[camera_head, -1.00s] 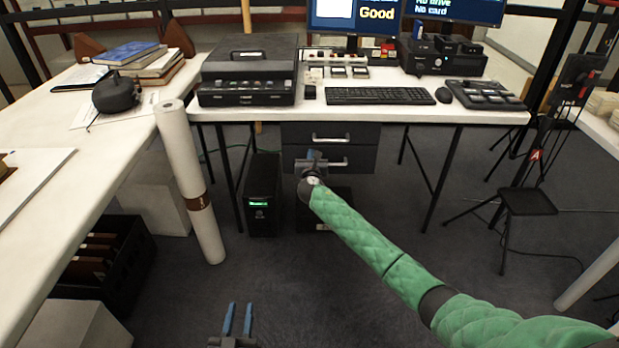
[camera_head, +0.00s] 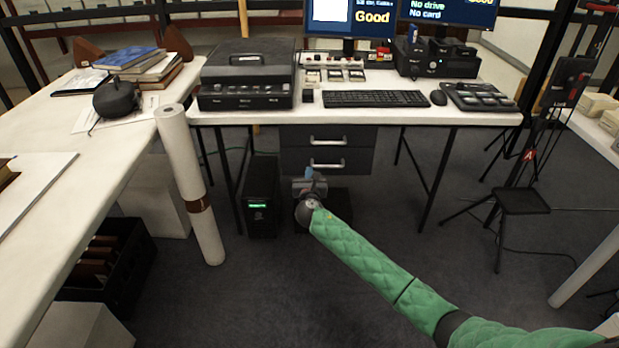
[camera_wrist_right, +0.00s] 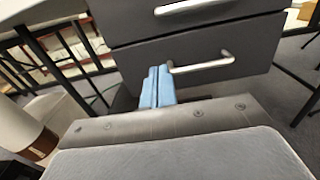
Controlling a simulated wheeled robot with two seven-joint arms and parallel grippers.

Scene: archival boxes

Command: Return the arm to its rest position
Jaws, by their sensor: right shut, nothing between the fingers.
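My right arm, in a green padded sleeve (camera_head: 365,262), reaches in from the lower right of the head view. Its gripper (camera_head: 310,175) is in front of the dark drawer unit under the desk. In the right wrist view the two blue fingers (camera_wrist_right: 157,88) are together with nothing between them. Behind them is the drawer unit (camera_wrist_right: 240,72) with its metal handles; the fingers overlap the lower drawer in the picture, and I cannot tell how far away it is. My left gripper is not in the head view.
The desk (camera_head: 420,112) holds a scanner (camera_head: 247,90), a keyboard (camera_head: 375,99) and monitors. A black computer tower (camera_head: 261,195) stands below. A paper roll (camera_head: 185,165) leans at the left table. A tripod stool (camera_head: 522,201) stands right. The central floor is clear.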

